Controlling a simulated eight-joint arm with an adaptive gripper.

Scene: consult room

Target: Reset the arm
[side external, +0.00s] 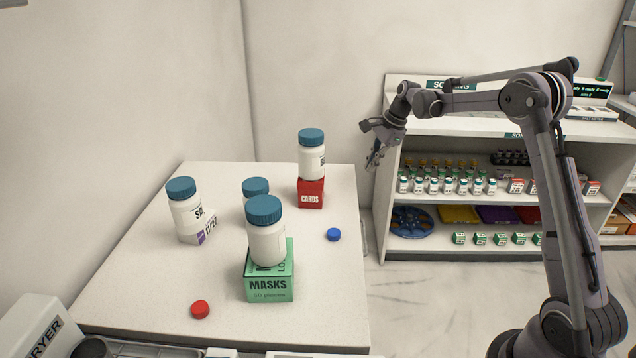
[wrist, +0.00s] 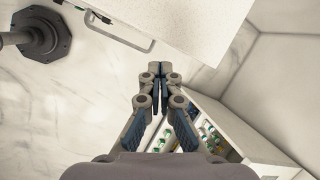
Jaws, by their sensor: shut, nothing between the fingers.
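My gripper (side external: 374,158) hangs in the air off the right edge of the white table (side external: 140,262), level with the back part of the table. In the wrist view my gripper (wrist: 160,82) has its fingers together with nothing between them. It points down past a corner of the table (wrist: 195,25) towards the pale floor, and touches nothing that I can see.
Another bottle (side external: 254,187) is partly hidden. Shelves (side external: 470,127) stand behind.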

